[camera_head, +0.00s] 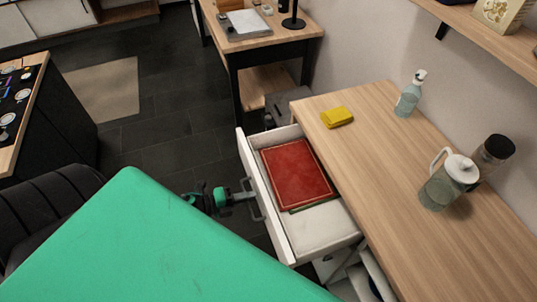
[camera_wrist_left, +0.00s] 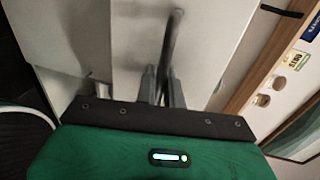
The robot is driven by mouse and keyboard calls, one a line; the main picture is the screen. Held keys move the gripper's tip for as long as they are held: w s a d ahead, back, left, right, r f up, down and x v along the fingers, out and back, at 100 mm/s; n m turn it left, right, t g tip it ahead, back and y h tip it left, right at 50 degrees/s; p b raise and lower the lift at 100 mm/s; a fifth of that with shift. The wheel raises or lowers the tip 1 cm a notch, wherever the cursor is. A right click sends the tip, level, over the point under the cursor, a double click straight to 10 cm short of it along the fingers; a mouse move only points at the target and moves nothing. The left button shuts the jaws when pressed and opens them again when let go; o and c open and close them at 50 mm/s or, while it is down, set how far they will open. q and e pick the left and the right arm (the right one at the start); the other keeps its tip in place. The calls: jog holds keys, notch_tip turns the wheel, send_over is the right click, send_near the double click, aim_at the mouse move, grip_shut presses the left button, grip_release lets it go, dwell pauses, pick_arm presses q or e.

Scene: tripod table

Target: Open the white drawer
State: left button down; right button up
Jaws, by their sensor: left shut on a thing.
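The white drawer (camera_head: 270,215) stands pulled out from under the wooden table, open side up. A red book (camera_head: 297,175) lies inside it. My left gripper (camera_head: 246,195) is at the drawer's front, shut on its grey bar handle (camera_head: 255,199). In the left wrist view the gripper's fingers (camera_wrist_left: 162,82) close around the handle (camera_wrist_left: 174,40), which runs up in front of the pale drawer front (camera_wrist_left: 130,50). My right gripper is not in view.
The wooden tabletop (camera_head: 400,190) bears a yellow sponge-like block (camera_head: 337,117), a spray bottle (camera_head: 409,94), a lidded jug (camera_head: 448,182) and a dark-topped cup (camera_head: 494,151). A dark chair (camera_head: 45,208) stands at the left. Dark floor (camera_head: 170,150) lies open before the drawer.

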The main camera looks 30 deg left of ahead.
pick_arm(q)
jog(key=f+v, duration=0.1)
jog(key=v, duration=0.5)
jog(key=shift+s+a, duration=0.25)
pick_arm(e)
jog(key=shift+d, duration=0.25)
pick_arm(q)
jog(key=shift+f, duration=0.15)
jog(key=c, duration=1.9)
grip_release()
